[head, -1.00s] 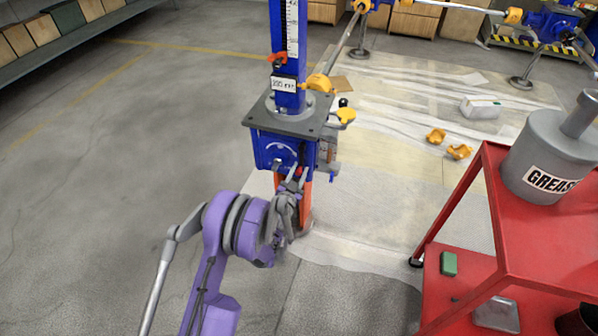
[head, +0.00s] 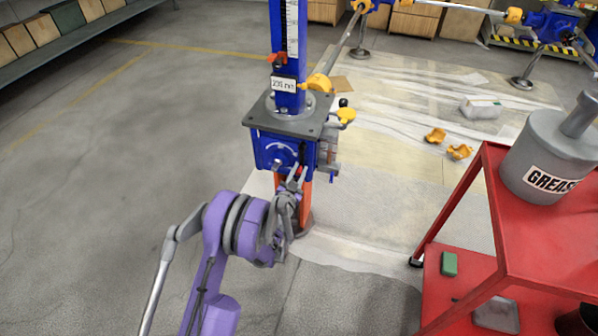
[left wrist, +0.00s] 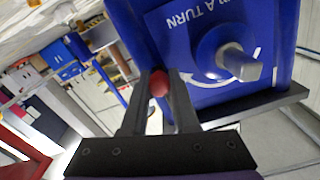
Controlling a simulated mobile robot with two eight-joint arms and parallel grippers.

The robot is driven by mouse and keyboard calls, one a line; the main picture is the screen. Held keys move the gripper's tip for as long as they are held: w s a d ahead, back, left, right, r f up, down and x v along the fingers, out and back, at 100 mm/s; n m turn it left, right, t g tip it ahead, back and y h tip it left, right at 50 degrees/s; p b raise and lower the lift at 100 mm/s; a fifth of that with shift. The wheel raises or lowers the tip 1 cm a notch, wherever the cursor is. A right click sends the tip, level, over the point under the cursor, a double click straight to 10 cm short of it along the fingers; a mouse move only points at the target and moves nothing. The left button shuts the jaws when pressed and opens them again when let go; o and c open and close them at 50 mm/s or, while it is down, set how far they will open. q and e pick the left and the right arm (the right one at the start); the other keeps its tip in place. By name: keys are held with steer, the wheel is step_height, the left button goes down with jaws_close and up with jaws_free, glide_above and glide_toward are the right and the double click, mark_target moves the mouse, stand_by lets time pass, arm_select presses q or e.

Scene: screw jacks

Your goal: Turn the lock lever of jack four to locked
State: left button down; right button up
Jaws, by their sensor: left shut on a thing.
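A blue screw jack (head: 268,146) stands in the middle of the head view, with a dark top plate and an orange leg below. Its number is not readable. In the left wrist view its blue face (left wrist: 190,55) shows "¼ A TURN" lettering, a curved white arrow and a grey shaft end (left wrist: 240,63). My left gripper (head: 298,178) is at the front of the jack, below the top plate. In the left wrist view its two fingers (left wrist: 158,82) are closed around a red knob (left wrist: 158,84), apparently the lock lever's end. The rest of the lever is hidden. My right gripper is not in view.
A red cart (head: 505,235) with a grease can (head: 545,150) stands at the right. Yellow parts (head: 459,152) and a white box (head: 481,107) lie on the floor sheeting behind. The floor at the left is clear. A blue column (head: 290,50) rises above the jack.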

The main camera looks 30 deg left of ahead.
arm_select(q)
steer(key=shift+d, duration=0.1)
stand_by(0.6)
steer(key=shift+w+d+n, duration=0.2)
steer(key=shift+d+n, duration=0.5)
steer(key=shift+n, duration=0.2)
steer(key=d+r+n+p, duration=0.2)
steer(key=d+r+n, duration=0.1)
steer(key=n, duration=0.5)
steer(key=w+d+r+n+p, duration=0.1)
steer(key=d+r+n, duration=0.2)
steer(key=r+n, duration=0.2)
steer(key=shift+w+d+r+n+p, duration=0.25)
steer(key=shift+w+n+p, duration=0.1)
steer(key=shift+n, duration=1.25)
steer(key=shift+a, duration=0.1)
steer(key=c, duration=0.7)
jaws_free()
